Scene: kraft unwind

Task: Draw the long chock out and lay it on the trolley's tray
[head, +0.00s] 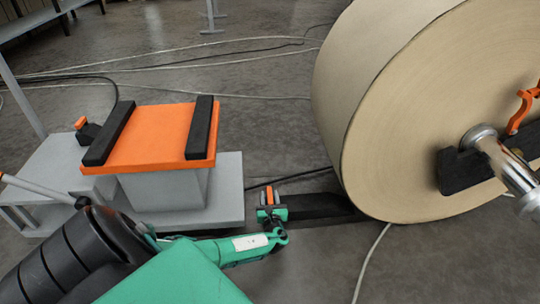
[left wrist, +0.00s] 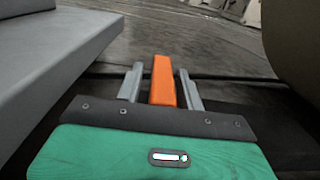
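The long chock (head: 322,206) is a low black bar on the floor, its far end running against the foot of the big paper roll (head: 425,110). Its upright orange handle (head: 268,195) is at the near left end. My left gripper (head: 271,212) is down at this handle. In the left wrist view the orange handle (left wrist: 163,82) stands between the two grey fingers (left wrist: 161,88), with narrow gaps beside it. The orange tray (head: 155,138) with two black bars is on the grey trolley (head: 222,190), left of the gripper. My right gripper is out of view.
A metal shaft (head: 505,172) sticks out of the roll's core. Cables (head: 374,262) lie on the floor. The trolley's edge is close to my left gripper.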

